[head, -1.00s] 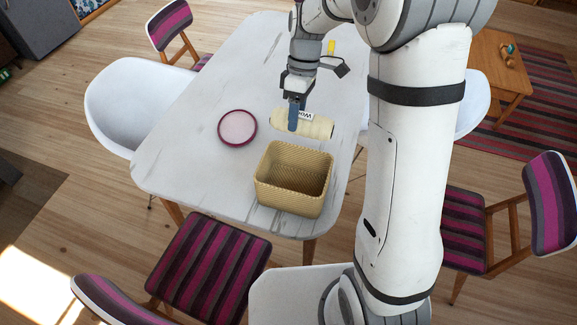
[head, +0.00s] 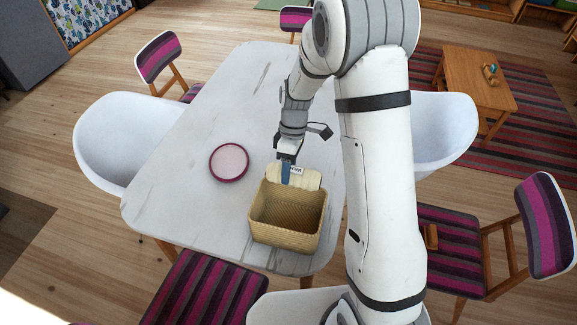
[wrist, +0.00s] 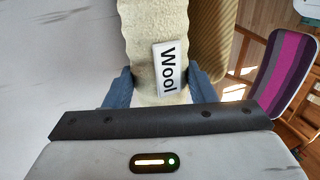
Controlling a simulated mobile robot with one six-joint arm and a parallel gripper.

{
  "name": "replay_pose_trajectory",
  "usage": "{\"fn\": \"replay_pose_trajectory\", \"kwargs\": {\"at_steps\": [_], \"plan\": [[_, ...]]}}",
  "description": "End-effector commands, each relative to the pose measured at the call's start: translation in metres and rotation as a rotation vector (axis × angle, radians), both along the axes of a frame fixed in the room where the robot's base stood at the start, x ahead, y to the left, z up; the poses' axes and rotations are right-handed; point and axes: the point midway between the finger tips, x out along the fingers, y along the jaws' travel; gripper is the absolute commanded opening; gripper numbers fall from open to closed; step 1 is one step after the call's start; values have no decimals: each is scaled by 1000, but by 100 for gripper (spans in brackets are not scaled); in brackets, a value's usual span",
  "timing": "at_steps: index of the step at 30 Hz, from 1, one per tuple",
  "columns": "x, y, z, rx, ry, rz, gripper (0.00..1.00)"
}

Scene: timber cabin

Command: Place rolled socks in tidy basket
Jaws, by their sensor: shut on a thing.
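The rolled socks (head: 307,178) are a cream roll with a white label. In the wrist view the label on the rolled socks (wrist: 150,50) reads "Wool". My gripper (head: 286,173) is shut on the socks, with a blue finger on each side of the roll in the wrist view (wrist: 158,90). The tidy basket (head: 290,241) is a tan woven open box near the front edge of the white table. In the head view the socks are at the basket's far rim and overlap it; I cannot tell their height above it. The basket's visible inside looks empty.
A round pink dish with a dark red rim (head: 229,162) lies on the table (head: 190,215) left of the basket. White chairs (head: 100,140) and striped chairs (head: 205,290) stand around the table.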

Motion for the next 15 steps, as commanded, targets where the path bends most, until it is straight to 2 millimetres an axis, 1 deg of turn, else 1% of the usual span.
{"fn": "replay_pose_trajectory", "kwargs": {"at_steps": [5, 15], "plan": [[0, 1, 0, 0, -1, 1, 26], [0, 1, -10, 0, -1, 2, 26]]}}
